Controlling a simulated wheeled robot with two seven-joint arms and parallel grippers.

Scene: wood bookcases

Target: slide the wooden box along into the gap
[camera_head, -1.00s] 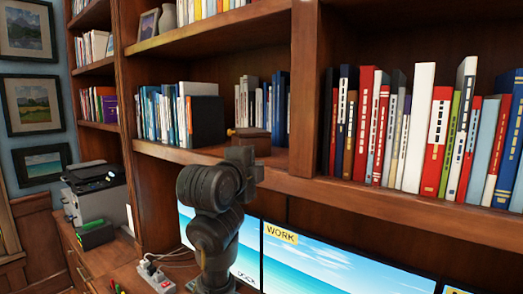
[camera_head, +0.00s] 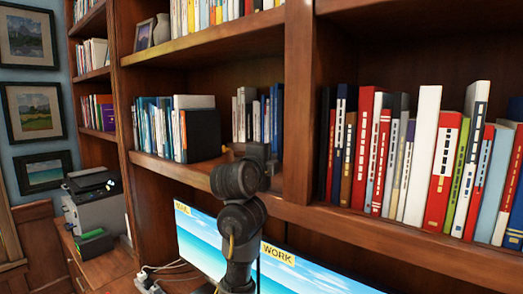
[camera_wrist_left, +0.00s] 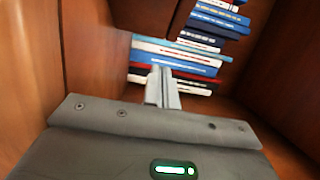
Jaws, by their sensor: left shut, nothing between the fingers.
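The wooden box (camera_head: 232,150) is small and brown and sits on the middle shelf, mostly hidden behind my left gripper. My left gripper (camera_head: 262,152) is at the shelf's front edge, by the box; I cannot tell if they touch. In the left wrist view its fingers (camera_wrist_left: 163,88) are shut with nothing between them, pointing towards a group of books (camera_wrist_left: 185,60). I cannot pick out the box for sure in that view. A gap (camera_head: 226,120) shows between the dark-ended left books and the books behind the gripper. My right gripper is not in view.
A dark upright block (camera_head: 203,135) ends the left row of books (camera_head: 160,122). A wooden upright (camera_head: 298,110) stands right of the gripper, with a full row of books (camera_head: 400,160) beyond. Monitors (camera_head: 205,245) stand below the shelf.

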